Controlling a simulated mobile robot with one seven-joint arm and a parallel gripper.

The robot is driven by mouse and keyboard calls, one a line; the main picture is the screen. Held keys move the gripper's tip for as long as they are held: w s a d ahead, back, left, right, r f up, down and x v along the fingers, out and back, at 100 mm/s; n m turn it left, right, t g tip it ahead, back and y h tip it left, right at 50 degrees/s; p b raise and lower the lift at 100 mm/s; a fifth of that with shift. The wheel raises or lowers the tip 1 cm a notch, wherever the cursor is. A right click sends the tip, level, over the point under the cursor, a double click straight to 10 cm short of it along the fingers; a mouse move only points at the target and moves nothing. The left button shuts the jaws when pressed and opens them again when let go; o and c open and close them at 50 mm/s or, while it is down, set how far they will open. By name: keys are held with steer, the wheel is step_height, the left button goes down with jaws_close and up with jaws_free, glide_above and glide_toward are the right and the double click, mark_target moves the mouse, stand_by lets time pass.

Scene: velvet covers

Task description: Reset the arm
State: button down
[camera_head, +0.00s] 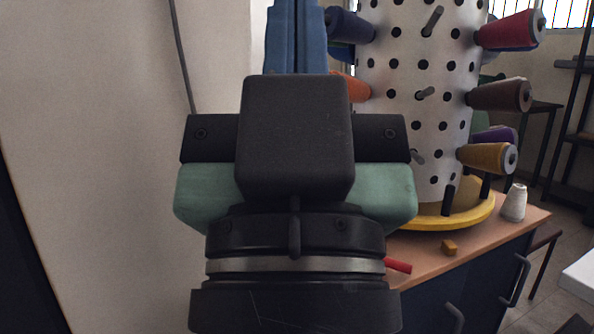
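My gripper (295,28) is raised upright in the centre of the head view, seen over its dark wrist and teal body. Its two blue fingers point up and lie side by side with only a thin seam between them, so it looks shut. Nothing shows between them. The fingertips run to the top edge of the picture. The gripper stands in front of a pale wall, left of a white perforated drum (408,105), and appears clear of it.
The drum holds several thread cones on pegs, among them a red one (508,31) and a mustard one (487,158). Its yellow base (450,217) stands on a wooden-topped cabinet (505,237).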

step_height(320, 180, up, 35)
steer(key=p, duration=3.2)
steer(key=shift+f+p, duration=0.2)
steer(key=shift+p, duration=0.15)
